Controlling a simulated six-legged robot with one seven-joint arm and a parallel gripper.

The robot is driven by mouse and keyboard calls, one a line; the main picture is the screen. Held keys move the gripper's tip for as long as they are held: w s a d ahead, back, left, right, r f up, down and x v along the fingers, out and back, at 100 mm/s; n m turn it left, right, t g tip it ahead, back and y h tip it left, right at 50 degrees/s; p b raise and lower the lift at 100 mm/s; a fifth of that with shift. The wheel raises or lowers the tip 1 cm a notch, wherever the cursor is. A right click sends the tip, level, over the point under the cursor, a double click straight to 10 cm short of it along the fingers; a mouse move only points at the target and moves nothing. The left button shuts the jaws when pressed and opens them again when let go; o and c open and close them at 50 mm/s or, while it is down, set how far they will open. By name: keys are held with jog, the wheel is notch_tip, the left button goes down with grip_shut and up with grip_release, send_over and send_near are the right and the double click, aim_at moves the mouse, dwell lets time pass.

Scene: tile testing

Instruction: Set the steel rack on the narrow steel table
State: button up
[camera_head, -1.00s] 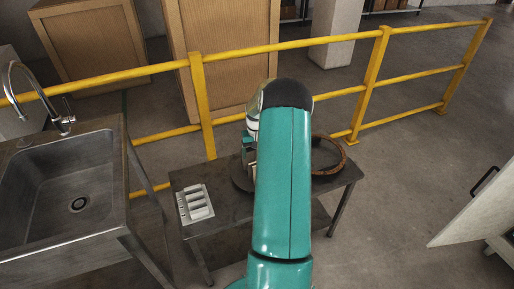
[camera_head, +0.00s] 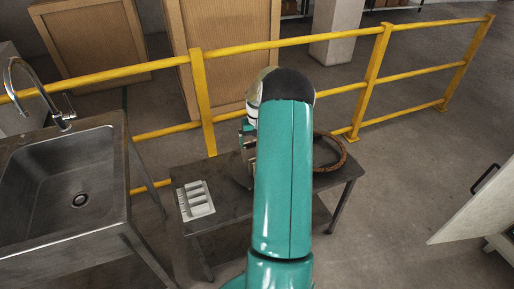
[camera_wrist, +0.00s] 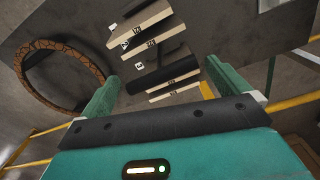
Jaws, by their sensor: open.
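A dark rack-like piece (camera_wrist: 158,78) with several pale, numbered slabs in a row shows in the wrist view. It looks like the steel rack, but its frame is only partly visible. My gripper (camera_wrist: 162,70) is open, with one teal finger on each side of the near part of this piece. I cannot tell whether the fingers touch it. In the head view my arm hides most of the gripper and this piece. A narrow dark metal table (camera_head: 222,216) stands below my arm there; I cannot tell whether it is the task's table.
A pale slotted tray (camera_head: 196,201) lies on the table's left end. A brown ring (camera_head: 341,161) lies at its right and shows in the wrist view (camera_wrist: 25,62). A sink (camera_head: 68,190) stands left, a yellow railing (camera_head: 330,90) runs behind.

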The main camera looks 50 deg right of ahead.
notch_tip(320, 180, up, 8)
jog(key=shift+r, duration=0.1)
jog(key=w+a+r+n+t+h, duration=0.1)
jog(key=a+r, duration=0.5)
jog(key=a, duration=0.3)
jog(key=w+a+r+n, duration=0.1)
jog(key=a+r+n, duration=0.1)
jog(key=a+r, duration=0.55)
jog(key=w+a+r+n+t+h, duration=0.1)
jog(key=a+r, duration=0.3)
jog(key=a, duration=0.6)
jog(key=s+a+r+n+t+y, duration=0.1)
jog(key=s+a+n, duration=0.1)
jog(key=s+a, duration=0.6)
jog(key=s+a+r+n+t+y, duration=0.1)
jog(key=s+a+r+n+t, duration=0.1)
jog(key=s+a, duration=0.7)
jog(key=a, duration=0.5)
jog(key=shift+s+a+t, duration=0.15)
jog(key=shift+t, duration=0.15)
